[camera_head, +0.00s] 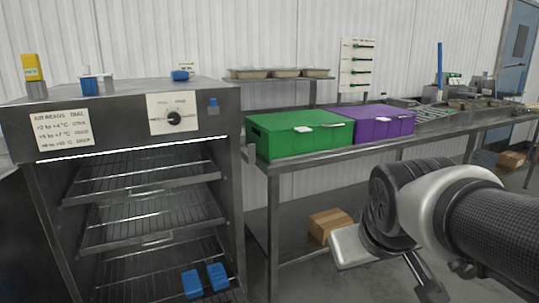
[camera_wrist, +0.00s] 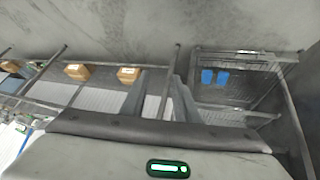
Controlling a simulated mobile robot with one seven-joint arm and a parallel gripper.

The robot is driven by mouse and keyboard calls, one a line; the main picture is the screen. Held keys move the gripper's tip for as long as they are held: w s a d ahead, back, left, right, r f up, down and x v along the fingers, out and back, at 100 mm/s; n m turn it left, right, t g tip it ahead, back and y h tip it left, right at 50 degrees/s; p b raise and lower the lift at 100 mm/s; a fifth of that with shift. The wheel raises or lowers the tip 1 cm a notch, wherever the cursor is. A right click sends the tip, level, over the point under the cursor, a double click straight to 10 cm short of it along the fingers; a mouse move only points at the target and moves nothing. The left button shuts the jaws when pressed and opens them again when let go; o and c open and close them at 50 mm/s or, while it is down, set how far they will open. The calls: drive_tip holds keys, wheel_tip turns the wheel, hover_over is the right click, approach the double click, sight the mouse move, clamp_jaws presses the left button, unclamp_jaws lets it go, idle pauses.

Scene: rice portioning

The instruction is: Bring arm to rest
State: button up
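My arm reaches in from the right edge of the head view, its wrist bent low in front of the steel bench. Part of my gripper (camera_head: 428,280) shows as dark pieces below the wrist, running toward the bottom edge.
An open-front rack cabinet (camera_head: 150,100) stands left, with blue blocks (camera_head: 204,280) on its lowest rack. A green bin (camera_head: 298,134) and a purple bin (camera_head: 375,123) sit on the steel bench (camera_head: 290,160). A cardboard box (camera_head: 328,222) lies below, left of my wrist.

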drive_tip(key=s+a+f+m, duration=0.1)
drive_tip(key=s+m, duration=0.1)
drive_tip(key=s, duration=0.6)
wheel_tip(320, 180, up, 28)
drive_tip(key=g+p, duration=0.1)
drive_tip(key=p, duration=2.7)
drive_tip(key=shift+s+a+y, duration=0.15)
drive_tip(key=shift+y, duration=0.15)
drive_tip(key=shift+f, duration=0.1)
